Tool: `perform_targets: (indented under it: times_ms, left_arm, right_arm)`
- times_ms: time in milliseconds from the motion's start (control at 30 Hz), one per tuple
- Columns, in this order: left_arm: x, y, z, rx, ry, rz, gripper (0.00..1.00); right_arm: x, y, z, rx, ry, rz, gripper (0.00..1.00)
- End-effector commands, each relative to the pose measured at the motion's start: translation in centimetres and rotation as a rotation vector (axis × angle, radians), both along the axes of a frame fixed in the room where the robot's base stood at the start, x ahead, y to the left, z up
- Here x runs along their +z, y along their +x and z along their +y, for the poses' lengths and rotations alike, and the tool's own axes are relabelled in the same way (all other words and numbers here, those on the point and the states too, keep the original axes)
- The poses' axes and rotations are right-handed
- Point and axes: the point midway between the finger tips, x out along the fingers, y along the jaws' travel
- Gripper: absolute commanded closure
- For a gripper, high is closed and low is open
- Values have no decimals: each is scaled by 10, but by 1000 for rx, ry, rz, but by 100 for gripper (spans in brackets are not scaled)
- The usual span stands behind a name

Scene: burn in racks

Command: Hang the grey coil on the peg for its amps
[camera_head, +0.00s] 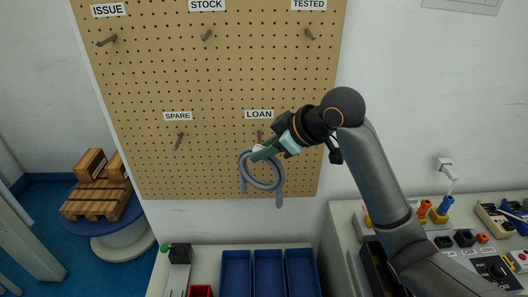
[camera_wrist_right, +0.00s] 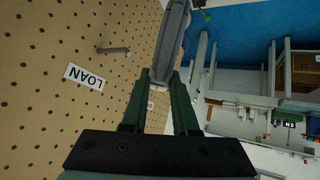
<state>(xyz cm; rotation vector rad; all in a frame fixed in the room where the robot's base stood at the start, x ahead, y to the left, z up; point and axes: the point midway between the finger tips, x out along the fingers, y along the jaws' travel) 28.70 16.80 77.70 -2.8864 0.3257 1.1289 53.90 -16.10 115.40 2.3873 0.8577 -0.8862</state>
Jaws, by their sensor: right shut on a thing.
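The grey coil (camera_head: 262,184) hangs from my right gripper (camera_head: 263,153), in front of the pegboard below the LOAN label (camera_head: 258,114). The green fingers are shut on the top of the coil, where a small white patch shows; no writing on it can be read. In the right wrist view the coil (camera_wrist_right: 172,40) is between the fingertips of the gripper (camera_wrist_right: 170,85). The LOAN peg (camera_wrist_right: 113,50) is bare and apart from the coil there. Its tip shows just above the fingers in the head view (camera_head: 259,135). My left gripper is out of view.
The pegboard (camera_head: 220,75) also has bare pegs under ISSUE (camera_head: 106,40), STOCK (camera_head: 206,35), TESTED (camera_head: 310,34) and SPARE (camera_head: 179,141). Blue bins (camera_head: 268,253) stand on the bench below. Test gear (camera_head: 493,268) is at the right.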

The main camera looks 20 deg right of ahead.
Motion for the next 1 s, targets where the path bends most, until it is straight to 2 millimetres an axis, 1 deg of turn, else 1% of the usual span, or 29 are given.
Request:
perform_targets:
  times_ms: [1000]
  left_arm:
    - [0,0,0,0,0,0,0]
  right_arm:
    - [-4,59,-17,-2,3,-2,100]
